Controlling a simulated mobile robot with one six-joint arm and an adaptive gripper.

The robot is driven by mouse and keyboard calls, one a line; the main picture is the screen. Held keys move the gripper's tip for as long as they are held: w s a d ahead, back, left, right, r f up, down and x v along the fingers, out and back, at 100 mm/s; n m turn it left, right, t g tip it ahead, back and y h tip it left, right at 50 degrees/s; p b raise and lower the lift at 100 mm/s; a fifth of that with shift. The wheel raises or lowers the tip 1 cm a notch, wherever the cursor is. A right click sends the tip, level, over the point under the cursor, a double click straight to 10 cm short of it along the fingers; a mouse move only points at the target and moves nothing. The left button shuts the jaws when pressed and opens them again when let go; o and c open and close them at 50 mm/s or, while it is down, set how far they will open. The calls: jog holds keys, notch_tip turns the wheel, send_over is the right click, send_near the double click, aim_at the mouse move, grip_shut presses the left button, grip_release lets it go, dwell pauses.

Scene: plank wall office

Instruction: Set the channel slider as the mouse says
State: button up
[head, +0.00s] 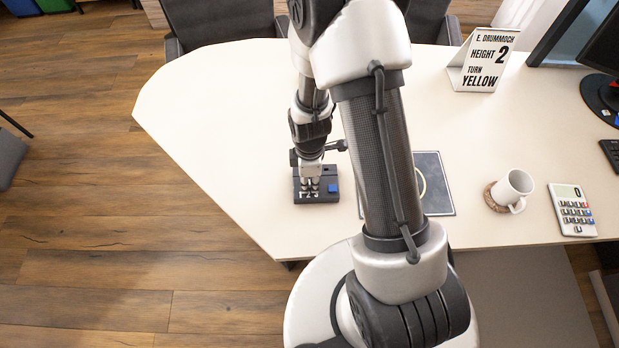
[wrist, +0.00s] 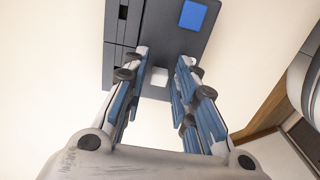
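A dark slider box (head: 302,171) with a blue square button (head: 333,188) stands on the desk, left of my arm. White marks near its front edge are too small to read. In the wrist view the box (wrist: 170,40) shows slots at the left and its blue button (wrist: 193,15) at the upper right. My gripper (head: 312,184) is over the box, pointing down. In the wrist view its fingers (wrist: 163,66) are apart, with a white cap (wrist: 159,77) between them. Contact cannot be told. Other white pieces are partly hidden by the fingers. No mouse is visible.
A sign (head: 484,60) reads "E. A dark mat (head: 436,180) lies partly behind my arm. A white mug (head: 513,188) stands on a coaster, beside a calculator (head: 572,211). The desk (head: 220,110) is clear left of the box.

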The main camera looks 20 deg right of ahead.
grip_shut()
dwell(0.4)
jog(key=shift+w+a, duration=0.2)
jog(key=shift+a, duration=0.45)
jog(key=shift+w+a, duration=0.2)
jog(key=shift+a, duration=0.45)
jog(key=shift+o, duration=1.6)
grip_release()
jog(key=shift+d, duration=0.1)
notch_tip(320, 180, up, 12)
